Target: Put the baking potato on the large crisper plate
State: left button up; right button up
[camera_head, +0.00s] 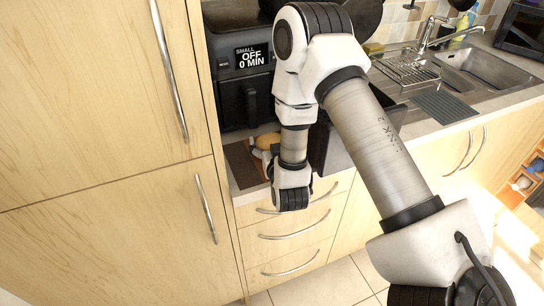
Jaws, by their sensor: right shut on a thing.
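A tan-brown rounded thing that looks like the baking potato (269,141) shows just above the counter's front left part, before the air fryer. My right gripper (264,154) is at it, shut on it; my own wrist hides most of the fingers. I cannot tell whether the potato touches the surface below. I cannot make out the large crisper plate. A dark drawer-like box (325,150) stands out to the right of the gripper, partly behind my right arm, and its inside is hidden. My left gripper is not in view.
The black air fryer (228,72) reads "SMALL OFF 0 MIN", its left drawer closed. A dark brown board (240,163) lies on the counter. A tall wooden cabinet (95,100) borders the left. A dish rack (408,68) and sink (480,68) are at right.

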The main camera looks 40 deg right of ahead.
notch_tip(320, 180, down, 3)
jog(key=shift+f+b, duration=0.1)
jog(key=shift+b, duration=0.7)
jog(key=shift+r, duration=0.2)
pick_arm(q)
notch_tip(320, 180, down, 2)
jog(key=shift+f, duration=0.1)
pick_arm(e)
jog(key=o, duration=1)
jog(key=shift+f, duration=0.1)
jog(key=shift+o, duration=0.2)
